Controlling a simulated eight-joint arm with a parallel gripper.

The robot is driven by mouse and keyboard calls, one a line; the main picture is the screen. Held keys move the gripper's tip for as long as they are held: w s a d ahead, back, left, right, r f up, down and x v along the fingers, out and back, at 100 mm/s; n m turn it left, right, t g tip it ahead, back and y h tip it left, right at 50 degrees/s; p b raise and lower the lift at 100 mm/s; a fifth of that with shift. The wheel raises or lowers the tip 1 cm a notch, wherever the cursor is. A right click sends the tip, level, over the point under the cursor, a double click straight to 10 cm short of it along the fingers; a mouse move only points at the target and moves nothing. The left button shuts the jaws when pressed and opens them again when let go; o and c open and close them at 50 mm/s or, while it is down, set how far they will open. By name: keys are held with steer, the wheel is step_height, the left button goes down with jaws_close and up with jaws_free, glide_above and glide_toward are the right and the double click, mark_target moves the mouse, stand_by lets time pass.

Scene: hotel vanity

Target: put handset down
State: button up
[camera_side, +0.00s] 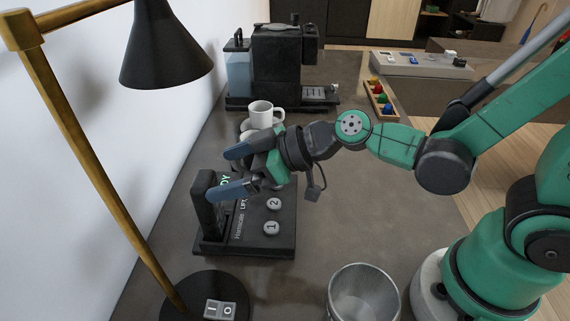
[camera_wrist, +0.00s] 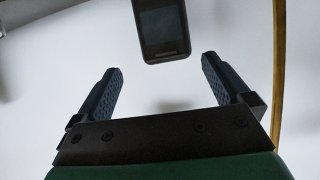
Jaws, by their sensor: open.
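The black handset (camera_side: 207,208) stands upright at the left edge of the black phone base (camera_side: 262,245), which has round buttons marked 1 and 2. My gripper (camera_side: 222,172) is above the base with its two blue fingers spread, pointing left toward the handset's upper part. The near finger overlaps the handset in the side view, so I cannot tell whether they touch. In the wrist view, the dark end of what looks like the handset (camera_wrist: 162,30) lies beyond the open fingers (camera_wrist: 161,64), with nothing between them.
A brass lamp with a black shade (camera_side: 165,50) stands at the left by the white wall. A white mug (camera_side: 261,114) and a coffee machine (camera_side: 284,65) are behind my gripper. A metal bin (camera_side: 363,295) is in front. A tray of coloured balls (camera_side: 380,99) lies at the far right edge.

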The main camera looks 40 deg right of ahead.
steer(key=s+d+m+g+h, duration=0.1)
steer(key=d+m+h, duration=0.3)
steer(key=d, duration=0.3)
steer(key=shift+s+d+r, duration=0.15)
steer(key=shift+o, duration=0.2)
steer(key=s+d+m+g+h, duration=0.1)
steer(key=s+d+m+h, duration=0.3)
steer(key=d, duration=0.4)
steer(key=shift+d+r+m+h, duration=0.15)
steer(key=shift+r+m+h, duration=0.2)
steer(key=shift+h, duration=0.15)
steer(key=n+g+y, duration=0.1)
steer(key=n+y, duration=0.5)
steer(key=n, duration=0.3)
glide_toward(207, 178)
steer(key=f, duration=0.1)
steer(key=shift+r+x, duration=0.25)
steer(key=shift+x, duration=5.85)
steer(key=shift+w, duration=0.15)
jaws_close()
